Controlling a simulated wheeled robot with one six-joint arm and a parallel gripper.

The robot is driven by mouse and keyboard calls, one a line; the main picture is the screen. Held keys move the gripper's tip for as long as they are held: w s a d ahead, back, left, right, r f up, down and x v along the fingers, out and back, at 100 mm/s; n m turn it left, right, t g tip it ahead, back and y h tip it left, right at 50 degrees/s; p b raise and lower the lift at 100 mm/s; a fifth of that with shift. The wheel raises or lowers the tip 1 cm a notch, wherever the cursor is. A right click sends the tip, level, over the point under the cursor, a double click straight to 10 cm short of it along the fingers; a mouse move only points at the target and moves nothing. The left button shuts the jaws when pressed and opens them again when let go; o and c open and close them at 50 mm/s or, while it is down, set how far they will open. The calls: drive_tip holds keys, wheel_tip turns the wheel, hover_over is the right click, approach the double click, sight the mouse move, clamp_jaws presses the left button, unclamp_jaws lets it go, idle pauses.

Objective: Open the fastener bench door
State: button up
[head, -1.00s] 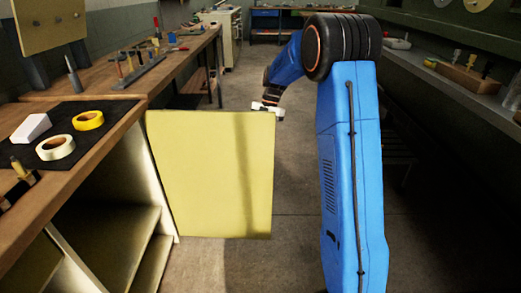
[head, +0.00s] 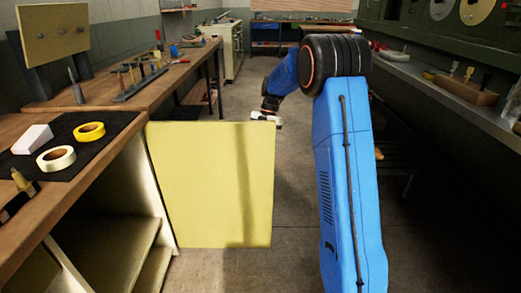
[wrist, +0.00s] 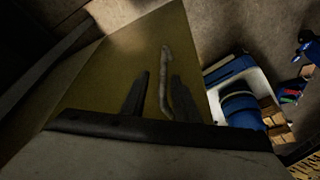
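The fastener bench door (head: 208,185) is a pale yellow panel in the head view. It stands swung out from the bench (head: 85,170), and the open shelves inside show. My gripper (head: 266,118) is at the door's upper right corner, on its far side, with its fingers mostly hidden there. In the wrist view the door (wrist: 115,85) carries a slim grey bar handle (wrist: 165,75).
Tape rolls (head: 90,131) and a white block (head: 33,139) lie on a black mat on the bench top. A workbench with tools (head: 140,75) stands behind. A shelf (head: 455,95) runs along the right wall. The floor (head: 290,190) right of the door is clear.

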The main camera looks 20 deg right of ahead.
drive_tip(key=shift+d+r, duration=0.1)
drive_tip(key=v, duration=1.7)
drive_tip(key=shift+r, duration=0.1)
